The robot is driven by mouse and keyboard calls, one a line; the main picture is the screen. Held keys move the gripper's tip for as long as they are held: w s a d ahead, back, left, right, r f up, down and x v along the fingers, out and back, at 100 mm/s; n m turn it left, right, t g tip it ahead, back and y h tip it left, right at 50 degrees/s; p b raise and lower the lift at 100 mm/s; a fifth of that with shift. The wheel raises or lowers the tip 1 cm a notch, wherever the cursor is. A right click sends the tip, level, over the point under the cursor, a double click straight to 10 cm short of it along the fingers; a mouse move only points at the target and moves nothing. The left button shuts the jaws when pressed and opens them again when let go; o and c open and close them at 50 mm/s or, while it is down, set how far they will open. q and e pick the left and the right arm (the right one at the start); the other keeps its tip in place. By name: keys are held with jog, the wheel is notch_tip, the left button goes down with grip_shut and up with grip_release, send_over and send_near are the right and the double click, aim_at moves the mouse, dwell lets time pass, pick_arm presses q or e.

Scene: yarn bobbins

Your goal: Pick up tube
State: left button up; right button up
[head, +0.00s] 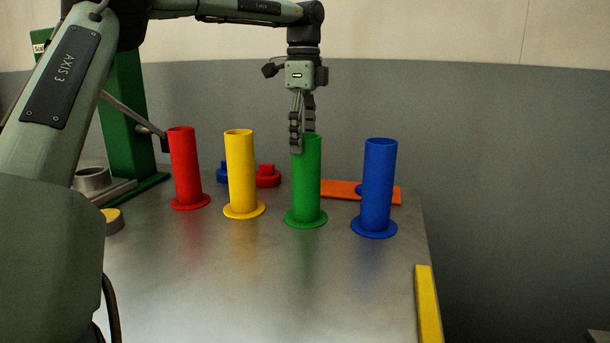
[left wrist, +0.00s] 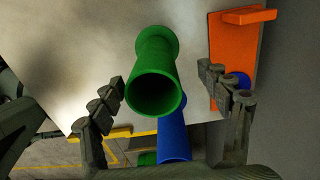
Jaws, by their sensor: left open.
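Four upright flanged tubes stand in a row on the metal table (head: 250,290): red (head: 184,165), yellow (head: 240,170), green (head: 308,180) and blue (head: 378,185). My left gripper (head: 302,140) points down at the top of the green tube, overlapping its upper rim in the head view. In the left wrist view the green tube's open end (left wrist: 155,90) lies between the two open fingers (left wrist: 170,108), with a gap on both sides. The blue tube (left wrist: 174,140) shows below it there. I cannot tell whether a finger touches the green tube. My right gripper is not in view.
An orange plate (head: 340,189) lies behind the green and blue tubes. Small blue and red pieces (head: 267,176) sit behind the yellow tube. A green post (head: 128,120) and a metal ring (head: 92,180) stand at the left. The table's front is clear.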

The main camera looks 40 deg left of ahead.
aim_at(306, 170)
pick_arm(q)
jog(key=f, duration=0.4)
jog(key=d+f, duration=0.1)
jog(key=f, duration=0.2)
jog(key=shift+s, duration=0.2)
jog(key=shift+r, duration=0.1)
jog(key=c, duration=1.2)
notch_tip(306, 170, up, 10)
jog(key=shift+c, duration=0.2)
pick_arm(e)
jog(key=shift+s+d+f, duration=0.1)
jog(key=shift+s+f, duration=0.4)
pick_arm(q)
jog(key=shift+s, duration=0.1)
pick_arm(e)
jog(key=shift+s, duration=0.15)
